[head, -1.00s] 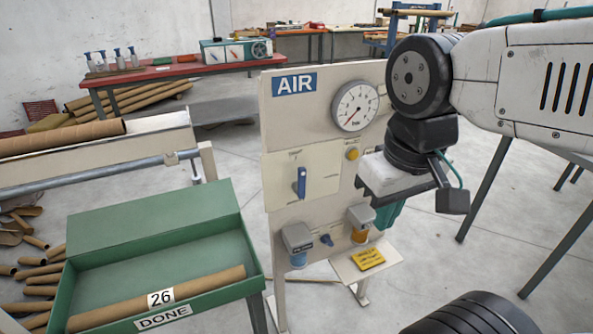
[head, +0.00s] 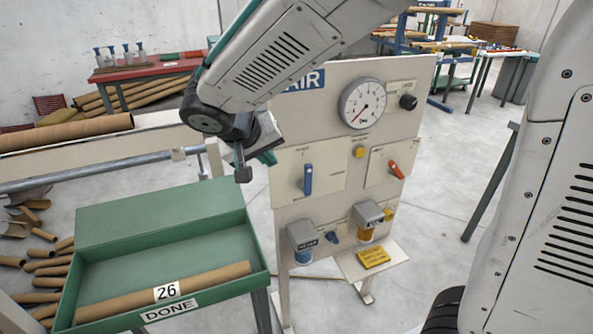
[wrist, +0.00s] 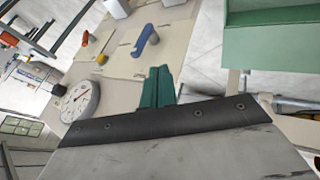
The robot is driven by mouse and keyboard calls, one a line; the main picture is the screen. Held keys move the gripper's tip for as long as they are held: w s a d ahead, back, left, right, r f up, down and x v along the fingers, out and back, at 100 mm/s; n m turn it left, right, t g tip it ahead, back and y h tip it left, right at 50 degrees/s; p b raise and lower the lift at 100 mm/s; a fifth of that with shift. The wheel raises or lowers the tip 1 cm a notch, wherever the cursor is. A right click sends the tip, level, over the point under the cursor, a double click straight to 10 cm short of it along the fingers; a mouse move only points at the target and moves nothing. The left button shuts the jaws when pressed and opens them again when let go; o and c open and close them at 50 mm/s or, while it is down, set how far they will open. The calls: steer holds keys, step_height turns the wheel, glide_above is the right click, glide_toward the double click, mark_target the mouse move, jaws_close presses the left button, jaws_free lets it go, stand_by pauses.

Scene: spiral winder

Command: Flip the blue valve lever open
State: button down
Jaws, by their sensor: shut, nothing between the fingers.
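The blue valve lever (head: 308,180) stands upright on a cream plate at the left of the AIR panel (head: 340,80). It also shows in the wrist view (wrist: 146,40), above the fingertips. My gripper (head: 268,158) is at the panel's left edge, up and left of the blue lever. Its teal fingers (wrist: 158,87) are together in the wrist view, with nothing held. A clear gap shows between the fingertips and the lever. The gripper body is partly hidden by my arm in the head view.
A red lever (head: 395,170), a yellow button (head: 360,151), a gauge (head: 362,104) and a black knob (head: 408,102) share the panel. Filter units (head: 303,243) sit below. A green DONE tray (head: 160,215) with a cardboard tube stands left.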

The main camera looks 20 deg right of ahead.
steer(key=shift+w+a+f, duration=0.1)
steer(key=shift+w+a, duration=0.15)
steer(key=shift+a, duration=0.05)
glide_toward(308, 180)
steer(key=w+f, duration=0.3)
steer(key=f, duration=0.1)
steer(key=shift+w+d, duration=0.2)
steer(key=shift+d, duration=0.45)
